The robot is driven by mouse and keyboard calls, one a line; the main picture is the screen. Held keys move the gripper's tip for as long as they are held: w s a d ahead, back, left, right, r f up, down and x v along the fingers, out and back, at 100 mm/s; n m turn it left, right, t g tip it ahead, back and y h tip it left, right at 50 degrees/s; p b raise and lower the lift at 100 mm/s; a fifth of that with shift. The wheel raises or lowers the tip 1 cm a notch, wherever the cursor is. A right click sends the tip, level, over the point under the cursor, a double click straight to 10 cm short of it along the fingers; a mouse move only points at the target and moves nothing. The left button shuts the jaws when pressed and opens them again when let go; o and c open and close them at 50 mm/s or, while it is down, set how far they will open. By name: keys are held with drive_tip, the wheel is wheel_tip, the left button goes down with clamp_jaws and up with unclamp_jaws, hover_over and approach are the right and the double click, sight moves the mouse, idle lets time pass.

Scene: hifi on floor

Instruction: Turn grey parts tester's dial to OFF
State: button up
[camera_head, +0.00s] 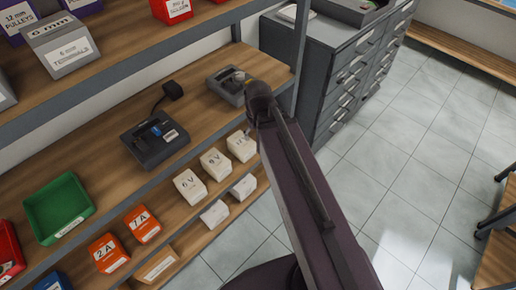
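Two dark grey devices sit on the wooden shelf, and I cannot tell for sure which one is the parts tester. One grey device (226,92) is at the right end of the shelf, right beside the end of my arm. The other grey device (153,146) is further left, with a blue part on top, a pale label and a cable to a small black block. No dial setting is readable on either. My gripper (246,80) is small and mostly hidden at the arm's far end, over or beside the right device. I cannot see its fingers clearly or whether it touches anything.
A green bin (58,207), orange boxes (143,224) and white boxes (190,187) stand along the front and lower shelf. A grey drawer cabinet (338,70) stands right of the shelf. The tiled floor (420,150) is open on the right.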

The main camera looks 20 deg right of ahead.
drive_tip(key=shift+s+f+b, duration=0.25)
drive_tip(key=shift+f+b, duration=0.65)
drive_tip(key=shift+f, duration=0.15)
drive_tip(key=shift+s+f+b, duration=0.2)
drive_tip(key=shift+f+b, duration=0.7)
drive_tip(key=shift+f, duration=0.15)
drive_tip(key=shift+r+p, duration=1.55)
